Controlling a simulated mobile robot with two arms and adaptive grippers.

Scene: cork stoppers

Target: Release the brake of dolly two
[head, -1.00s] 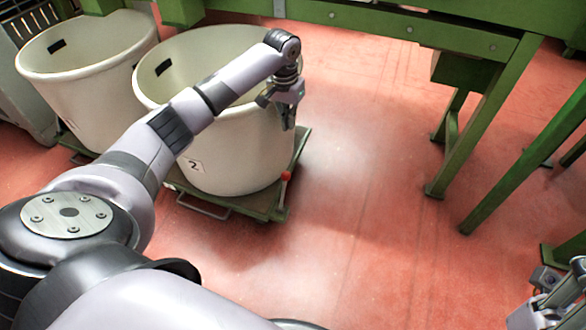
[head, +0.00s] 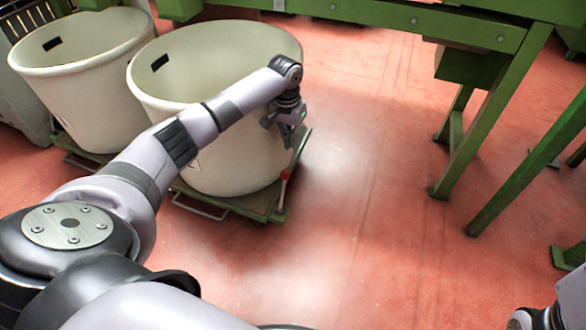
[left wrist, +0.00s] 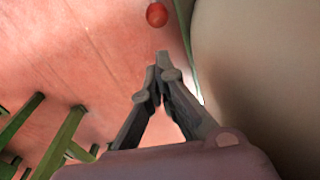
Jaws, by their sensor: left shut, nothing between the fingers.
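Dolly two (head: 262,211) is a low green platform under the nearer cream tub (head: 240,150). Its brake lever (head: 285,176), with a red knob, stands upright at the dolly's front right corner. The red knob (left wrist: 157,14) also shows at the top of the left wrist view. My left gripper (head: 290,145) is beside the tub's right side, above the knob and apart from it. In the left wrist view its fingers (left wrist: 157,66) are shut and empty. Only parts of my right arm show at the lower right; its gripper is out of view.
A second cream tub (head: 85,85) stands on another green dolly (head: 80,150) at the left. A green frame (head: 480,125) with legs stands at the right and back. The red floor (head: 365,200) between dolly and frame is clear.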

